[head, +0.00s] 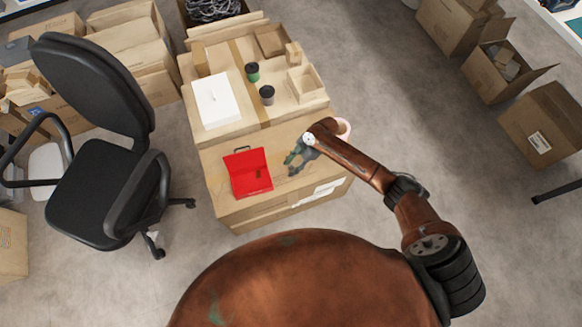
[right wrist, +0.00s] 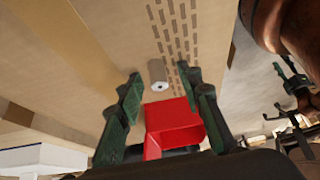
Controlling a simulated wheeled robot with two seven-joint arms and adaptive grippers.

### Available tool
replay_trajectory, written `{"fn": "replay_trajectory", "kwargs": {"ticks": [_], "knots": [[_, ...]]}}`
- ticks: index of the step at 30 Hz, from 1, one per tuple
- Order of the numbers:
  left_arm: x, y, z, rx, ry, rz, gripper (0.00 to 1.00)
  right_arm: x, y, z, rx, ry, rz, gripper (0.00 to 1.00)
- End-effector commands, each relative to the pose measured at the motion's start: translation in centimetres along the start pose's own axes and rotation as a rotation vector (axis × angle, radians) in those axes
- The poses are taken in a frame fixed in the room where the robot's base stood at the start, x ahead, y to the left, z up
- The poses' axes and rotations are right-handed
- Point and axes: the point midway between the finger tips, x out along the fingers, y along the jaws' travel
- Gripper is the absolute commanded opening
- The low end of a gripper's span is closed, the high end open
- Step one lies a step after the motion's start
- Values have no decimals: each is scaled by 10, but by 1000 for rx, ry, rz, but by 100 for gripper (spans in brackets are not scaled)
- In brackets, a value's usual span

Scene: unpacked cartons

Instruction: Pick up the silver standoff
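The silver standoff (right wrist: 157,72) is a small pale cylinder with a dark hole in its end, lying on the cardboard top in the right wrist view. My right gripper (right wrist: 162,76) is open, with its green fingers on either side of the standoff's line; I see no contact with it. In the head view my right gripper (head: 294,163) hangs over the front part of the carton, right of the red box, and I cannot make out the standoff there. My left gripper (right wrist: 280,87) shows at the right edge of the right wrist view, its fingers apart and empty.
An open red box (head: 249,180) stands left of my right gripper. A pink round thing (head: 344,129) is partly behind my wrist. A white box (head: 216,101), two dark-lidded cups (head: 252,72) (head: 267,94) and small cartons stand farther back. An office chair (head: 104,178) is at left.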

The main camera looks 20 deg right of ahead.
Motion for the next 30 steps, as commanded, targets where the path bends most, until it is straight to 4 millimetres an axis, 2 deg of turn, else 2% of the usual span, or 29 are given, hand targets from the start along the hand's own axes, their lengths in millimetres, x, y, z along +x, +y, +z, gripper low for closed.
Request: {"fn": "replay_trajectory", "kwargs": {"ticks": [2, 16, 30], "knots": [[0, 0, 0, 0, 0, 0, 40, 0, 0, 0, 0, 0, 0, 32], [0, 0, 0, 0, 1, 0, 40, 0, 0, 0, 0, 0, 0, 0], [-2, 0, 0, 2, 12, 0, 40, -8, 0, -4, -1, 0, 1, 0]]}}
